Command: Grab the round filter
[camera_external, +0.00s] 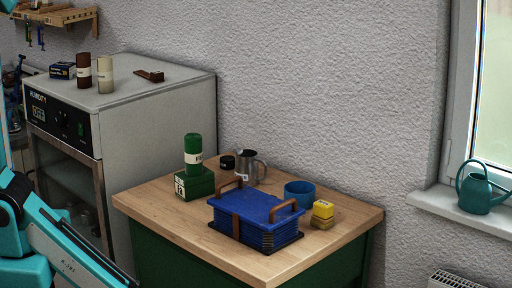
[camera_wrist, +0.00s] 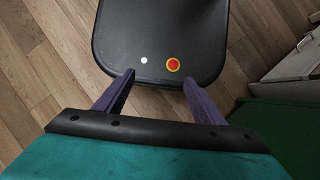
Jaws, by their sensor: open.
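I cannot tell for sure which is the round filter. My gripper (camera_wrist: 158,78) is open and empty, its two purple fingers spread, with both discs just beyond and between the tips in the wrist view. The height of the fingers above the surface is hard to judge. In the external view my teal arm shows at the lower left, and the gripper and discs are out of sight.
The black surface (camera_wrist: 150,25) stands over a wooden floor (camera_wrist: 45,60). A wooden-topped green bench (camera_external: 150,205) holds a blue handled box (camera_external: 257,208), a green jar (camera_external: 193,150), a metal jug (camera_external: 247,168), a blue bowl (camera_external: 300,192) and yellow blocks (camera_external: 323,210). A humidity cabinet (camera_external: 150,115) stands left.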

